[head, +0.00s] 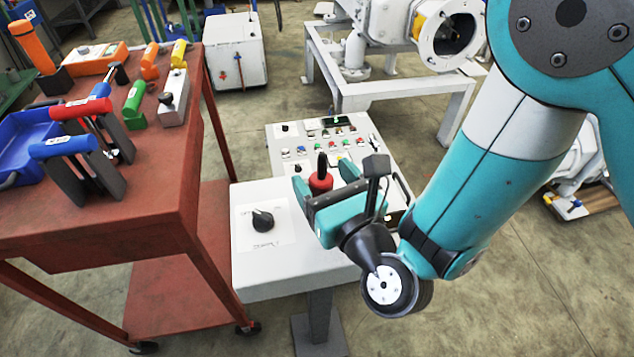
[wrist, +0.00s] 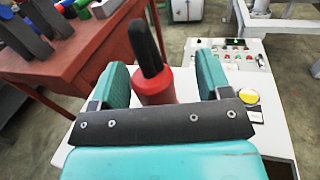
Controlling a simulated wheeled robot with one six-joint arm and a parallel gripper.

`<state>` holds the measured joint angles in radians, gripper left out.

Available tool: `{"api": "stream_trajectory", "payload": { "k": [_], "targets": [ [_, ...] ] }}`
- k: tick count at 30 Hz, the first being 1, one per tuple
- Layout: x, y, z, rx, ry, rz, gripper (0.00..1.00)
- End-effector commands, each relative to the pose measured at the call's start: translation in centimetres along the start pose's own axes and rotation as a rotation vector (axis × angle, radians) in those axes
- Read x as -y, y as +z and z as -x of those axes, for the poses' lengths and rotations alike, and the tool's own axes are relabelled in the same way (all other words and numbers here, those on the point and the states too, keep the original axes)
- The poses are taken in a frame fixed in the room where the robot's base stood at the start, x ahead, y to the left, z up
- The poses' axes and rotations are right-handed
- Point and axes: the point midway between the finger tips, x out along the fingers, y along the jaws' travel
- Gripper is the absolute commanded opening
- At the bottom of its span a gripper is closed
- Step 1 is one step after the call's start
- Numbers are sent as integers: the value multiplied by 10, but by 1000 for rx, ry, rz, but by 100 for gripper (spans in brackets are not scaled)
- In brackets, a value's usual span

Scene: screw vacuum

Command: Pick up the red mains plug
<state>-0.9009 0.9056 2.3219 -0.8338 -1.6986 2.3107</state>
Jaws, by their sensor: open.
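The red mains plug (head: 320,184) stands on the white control panel in the head view, with a black upright part on top. In the wrist view the plug (wrist: 154,88) sits between the two teal fingers of my gripper (wrist: 162,74), and its black part leans slightly left. My gripper (head: 326,178) is open around the plug, with a visible gap on the right side; the left finger is closer to it. The plug's lower end is hidden behind the gripper's dark crossbar in the wrist view.
A white control panel (head: 265,272) with a black rotary knob (head: 262,220) lies below and left of my gripper. Buttons and a small display (head: 334,122) are behind it. A red cart (head: 150,205) with colored tools and a blue bin (head: 28,140) stands at left.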

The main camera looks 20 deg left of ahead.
Motion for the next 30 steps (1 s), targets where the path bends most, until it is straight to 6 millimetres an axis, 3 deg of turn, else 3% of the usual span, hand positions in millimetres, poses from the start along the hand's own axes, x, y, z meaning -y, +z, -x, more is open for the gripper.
{"api": "stream_trajectory", "payload": {
  "k": [2,3,10,23,26,30],
  "targets": [
    [-3,-1,-1,0,6,-2,71],
    [-4,-1,-1,0,7,-2,66],
    [-5,-1,-1,0,9,-2,13],
    [-3,11,-1,2,5,-2,13],
    [-3,25,-1,3,4,-3,13],
    [-2,59,-1,3,4,-3,13]
  ]
}}
